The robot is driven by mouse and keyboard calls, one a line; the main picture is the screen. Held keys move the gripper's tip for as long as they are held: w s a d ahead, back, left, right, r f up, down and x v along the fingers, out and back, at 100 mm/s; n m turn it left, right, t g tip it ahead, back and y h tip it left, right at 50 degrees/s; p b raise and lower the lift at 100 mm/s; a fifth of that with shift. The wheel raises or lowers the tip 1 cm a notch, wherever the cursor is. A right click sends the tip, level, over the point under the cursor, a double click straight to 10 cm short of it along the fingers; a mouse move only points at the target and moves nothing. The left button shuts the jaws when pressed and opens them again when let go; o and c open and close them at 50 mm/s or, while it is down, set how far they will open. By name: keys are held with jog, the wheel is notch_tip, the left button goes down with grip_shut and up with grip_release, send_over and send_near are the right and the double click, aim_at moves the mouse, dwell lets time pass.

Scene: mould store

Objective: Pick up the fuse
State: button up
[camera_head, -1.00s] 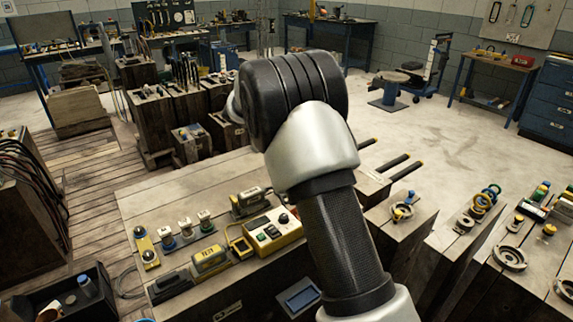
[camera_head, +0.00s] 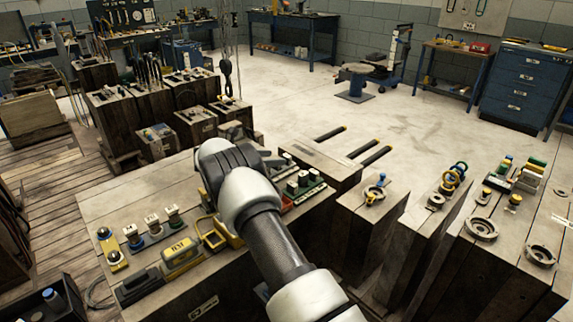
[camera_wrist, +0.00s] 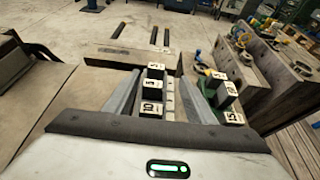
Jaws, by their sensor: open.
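Several small dark blocks with pale numbered tops, which look like fuses (camera_wrist: 151,88), stand in a row between my gripper's fingers in the wrist view. More numbered blocks (camera_wrist: 231,88) stand on a green base just right of the right finger. In the head view, similar blocks (camera_head: 292,187) show on a green base right of my arm. I cannot tell which one is the task's fuse. My gripper (camera_wrist: 160,80) is open, with its two grey fingers apart on either side of the row. I see no clear contact. My arm hides the gripper in the head view.
A yellow tester (camera_head: 181,255) and several small knobbed parts (camera_head: 152,225) stand left of my arm. Wooden blocks with rings and flanges (camera_head: 481,228) stand at right. Fork-like dark bars (camera_head: 370,149) lie beyond. The pale floor (camera_head: 430,130) behind is open.

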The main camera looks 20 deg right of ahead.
aim_at(285, 156)
jog(key=b+x, duration=0.1)
jog(key=x, duration=0.4)
jog(key=shift+w+d+f+b, duration=0.1)
jog(key=shift+w+f+b, duration=0.1)
jog(key=shift+w+b, duration=0.2)
jog(key=shift+w+d, duration=0.25)
jog(key=shift+d, duration=0.3)
jog(key=shift+c, duration=0.4)
jog(key=c, duration=1)
